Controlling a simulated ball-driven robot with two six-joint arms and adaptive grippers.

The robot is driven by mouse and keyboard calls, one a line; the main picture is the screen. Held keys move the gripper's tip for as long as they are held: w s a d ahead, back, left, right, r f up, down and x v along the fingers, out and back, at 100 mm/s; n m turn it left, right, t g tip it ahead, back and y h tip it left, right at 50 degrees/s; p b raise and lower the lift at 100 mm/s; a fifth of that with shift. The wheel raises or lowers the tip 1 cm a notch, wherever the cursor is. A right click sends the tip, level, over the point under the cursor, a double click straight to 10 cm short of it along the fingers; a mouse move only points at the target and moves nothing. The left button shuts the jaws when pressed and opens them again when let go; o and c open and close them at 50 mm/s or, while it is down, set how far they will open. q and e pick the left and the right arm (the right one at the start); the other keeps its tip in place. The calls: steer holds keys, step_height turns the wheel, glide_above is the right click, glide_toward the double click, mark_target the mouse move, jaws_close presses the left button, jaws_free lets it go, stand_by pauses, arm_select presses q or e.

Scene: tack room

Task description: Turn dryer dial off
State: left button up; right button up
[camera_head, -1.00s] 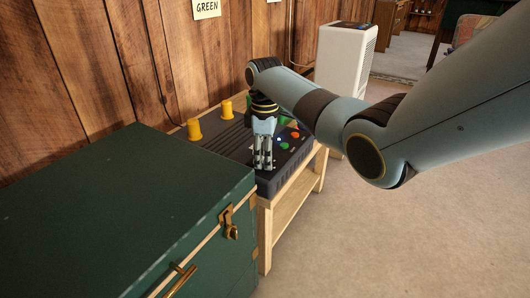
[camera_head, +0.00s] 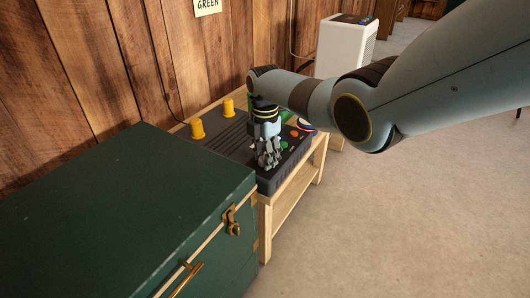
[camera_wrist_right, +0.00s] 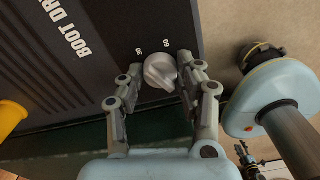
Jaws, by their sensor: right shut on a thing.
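The dark boot dryer (camera_head: 226,141) lies on a wooden stand, with lettering on its top in the right wrist view (camera_wrist_right: 100,22). Its pale grey round dial (camera_wrist_right: 160,73) sits near the edge, with small markings beside it. My right gripper (camera_head: 268,162) points down over the near end of the dryer. In the right wrist view its fingers (camera_wrist_right: 158,80) are on both sides of the dial, shut on it. The fingers hide the dial in the head view.
A green trunk (camera_head: 130,205) with brass latches stands close in front of the dryer. Yellow pegs (camera_head: 197,129) rise from the dryer's wall side. A white appliance (camera_head: 342,50) stands behind. Floor to the right is clear.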

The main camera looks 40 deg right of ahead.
steer(key=n, duration=0.3)
steer(key=shift+n+p, duration=0.3)
steer(key=n, duration=0.2)
steer(key=shift+n, duration=0.4)
steer(key=n, duration=0.4)
steer(key=shift+n+p, duration=0.3)
steer(key=shift+n, duration=0.5)
steer(key=o, duration=1.2)
steer(key=shift+c, duration=0.2)
